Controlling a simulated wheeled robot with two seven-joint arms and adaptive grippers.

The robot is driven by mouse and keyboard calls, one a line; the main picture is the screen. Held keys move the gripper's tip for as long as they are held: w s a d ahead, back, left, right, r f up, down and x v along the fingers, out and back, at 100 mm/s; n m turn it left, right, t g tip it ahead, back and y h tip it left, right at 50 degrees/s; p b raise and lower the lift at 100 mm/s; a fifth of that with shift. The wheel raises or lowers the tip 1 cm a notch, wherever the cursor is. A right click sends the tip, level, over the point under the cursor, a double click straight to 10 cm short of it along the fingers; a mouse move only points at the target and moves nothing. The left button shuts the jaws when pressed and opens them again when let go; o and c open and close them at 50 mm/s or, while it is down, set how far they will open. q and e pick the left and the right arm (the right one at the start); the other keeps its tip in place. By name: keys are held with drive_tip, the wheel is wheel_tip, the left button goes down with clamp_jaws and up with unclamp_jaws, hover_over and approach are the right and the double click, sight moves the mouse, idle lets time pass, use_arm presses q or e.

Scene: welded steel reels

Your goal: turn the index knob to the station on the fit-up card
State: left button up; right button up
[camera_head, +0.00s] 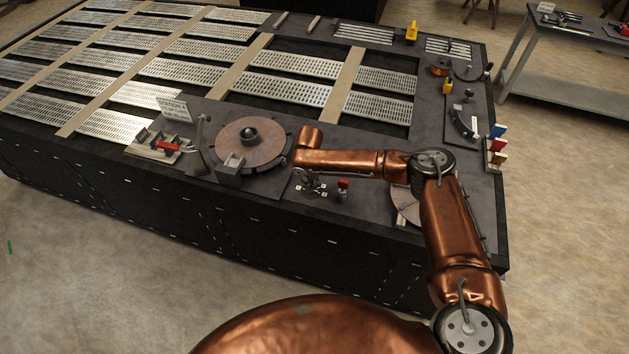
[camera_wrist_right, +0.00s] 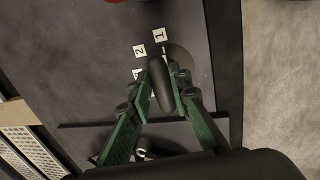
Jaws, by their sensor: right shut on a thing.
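The index knob (camera_wrist_right: 161,84) is a dark, rounded bar on a round dark base, seen in the right wrist view. White number plates surround it; a 1 (camera_wrist_right: 159,35) and a 2 (camera_wrist_right: 140,51) are readable, the others partly hidden. The bar's far end lies near the 1, with a small pale mark between them. My right gripper (camera_wrist_right: 166,103), with green fingers, is shut on the knob. In the head view that gripper (camera_head: 310,183) is small and dark over the number plates. The fit-up card (camera_head: 174,109) stands upright behind; its top line seems to read STATION, its number unclear. My left gripper is out of view.
A copper-coloured disc (camera_head: 250,142) with a dark hub is left of the gripper. A red-topped button (camera_head: 343,185) stands close to its right. A clamp with a red part (camera_head: 167,146) sits further left. My copper arm spans the bench's right side.

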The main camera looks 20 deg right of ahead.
clamp_jaws()
